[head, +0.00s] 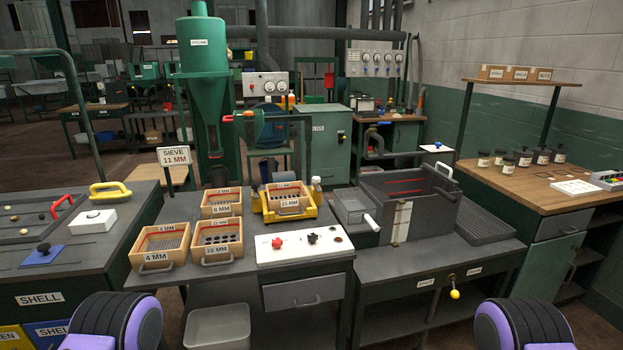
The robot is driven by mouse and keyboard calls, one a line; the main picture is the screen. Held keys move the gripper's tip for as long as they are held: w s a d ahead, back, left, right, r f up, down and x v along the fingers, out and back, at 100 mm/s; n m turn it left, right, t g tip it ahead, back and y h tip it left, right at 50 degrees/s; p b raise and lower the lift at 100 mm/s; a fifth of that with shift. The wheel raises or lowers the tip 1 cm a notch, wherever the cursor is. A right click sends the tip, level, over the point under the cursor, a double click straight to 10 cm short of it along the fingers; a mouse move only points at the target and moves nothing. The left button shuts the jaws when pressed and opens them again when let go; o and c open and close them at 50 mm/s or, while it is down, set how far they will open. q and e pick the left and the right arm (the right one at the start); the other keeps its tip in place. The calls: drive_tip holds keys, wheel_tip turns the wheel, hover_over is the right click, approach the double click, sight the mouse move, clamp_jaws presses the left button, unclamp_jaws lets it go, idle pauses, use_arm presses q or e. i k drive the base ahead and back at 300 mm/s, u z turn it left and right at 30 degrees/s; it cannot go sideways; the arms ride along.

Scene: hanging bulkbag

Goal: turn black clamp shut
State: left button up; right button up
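No part that I can clearly identify as a black clamp shows in the head view. Another black knob (43,247) sits on a blue plate (42,256) on the left bench. I cannot tell whether either knob belongs to the clamp, or its position. Only parts of my two arms show at the bottom left and bottom right. Neither gripper is in view.
Several wooden sieve trays (160,261) and a yellow-framed sieve (290,217) crowd the middle bench (190,294). A grey tank (411,184) stands right of them. A green cyclone (204,75) rises behind. A wooden-topped bench (540,185) with jars is at right.

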sight(254, 186)
drive_tip(key=z, duration=0.2)
drive_tip(key=i, duration=0.9)
drive_tip(key=u, duration=0.2)
